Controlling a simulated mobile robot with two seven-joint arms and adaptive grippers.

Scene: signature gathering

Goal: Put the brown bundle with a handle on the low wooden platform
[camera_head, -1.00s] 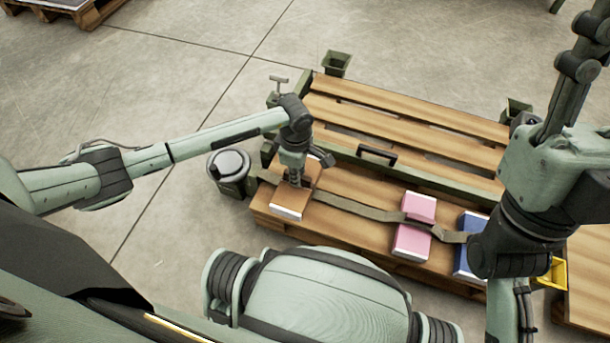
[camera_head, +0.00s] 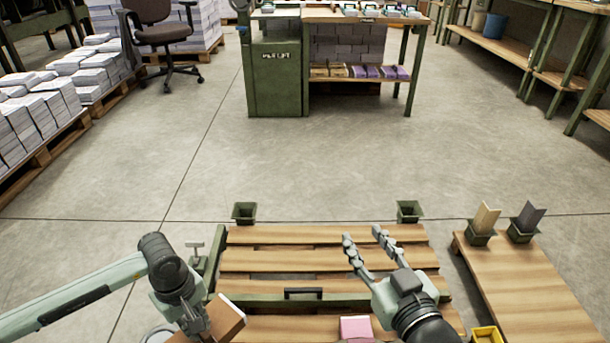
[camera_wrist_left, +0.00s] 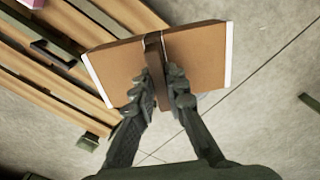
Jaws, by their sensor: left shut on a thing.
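My left gripper (camera_wrist_left: 166,82) is shut on the brown bundle (camera_wrist_left: 110,72) in the left wrist view, its fingers at the dark handle band (camera_wrist_left: 153,52) across the bundle's middle. The bundle is flat with white end edges and is held tilted, clear of the floor. It also shows in the head view (camera_head: 225,318) at the lower left, beside the slatted wooden pallet (camera_head: 265,258). A low wooden platform (camera_head: 525,285) is at the right. My right gripper (camera_head: 362,235) is open and empty above the slatted pallet.
A pink bundle (camera_head: 355,328) lies at the lower middle. Two green holders with boards, one tan (camera_head: 487,218) and one dark (camera_head: 529,217), stand at the right platform's far end. A yellow bin (camera_head: 487,335) is at its near left.

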